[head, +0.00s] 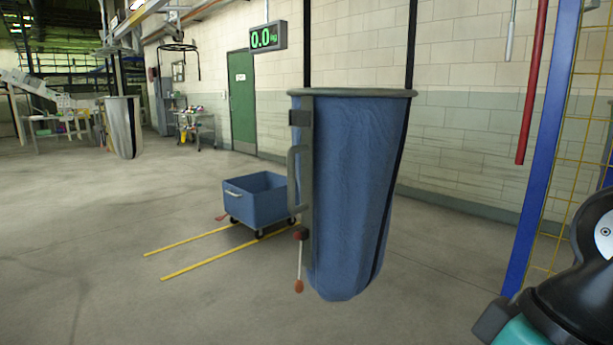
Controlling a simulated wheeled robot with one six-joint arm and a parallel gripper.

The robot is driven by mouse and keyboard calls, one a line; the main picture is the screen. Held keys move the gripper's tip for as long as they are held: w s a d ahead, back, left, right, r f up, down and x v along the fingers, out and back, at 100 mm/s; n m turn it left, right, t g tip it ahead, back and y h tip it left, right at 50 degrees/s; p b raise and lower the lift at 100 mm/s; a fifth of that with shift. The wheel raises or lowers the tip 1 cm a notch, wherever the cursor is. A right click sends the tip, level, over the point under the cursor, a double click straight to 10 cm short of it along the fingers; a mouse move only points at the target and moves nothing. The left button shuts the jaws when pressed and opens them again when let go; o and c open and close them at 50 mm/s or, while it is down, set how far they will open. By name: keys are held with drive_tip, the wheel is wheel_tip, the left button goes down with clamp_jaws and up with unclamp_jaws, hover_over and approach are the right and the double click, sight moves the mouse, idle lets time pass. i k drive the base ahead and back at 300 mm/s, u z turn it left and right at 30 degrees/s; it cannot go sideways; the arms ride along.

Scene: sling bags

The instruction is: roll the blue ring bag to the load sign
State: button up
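The blue ring bag (352,190) hangs upright in the middle of the head view, close to me. Dark straps run up from its grey rim ring out of the picture. A grey handle (294,178) is on its left side, and a thin lever with a red knob (298,285) hangs below the handle. The load sign (268,37), a dark box with green digits reading 0.0 kg, is farther back, above and left of the bag. My gripper is not in view; only part of my arm shows at the lower right.
A blue wheeled cart (258,200) stands behind the bag at left, near yellow floor lines (215,257). A pale bag (123,127) hangs far left. A blue post (545,150) and yellow mesh stand at right. The left floor is open.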

sight(346, 152)
drive_tip(key=u, duration=0.7)
drive_tip(key=i, duration=1)
drive_tip(key=z, duration=0.3)
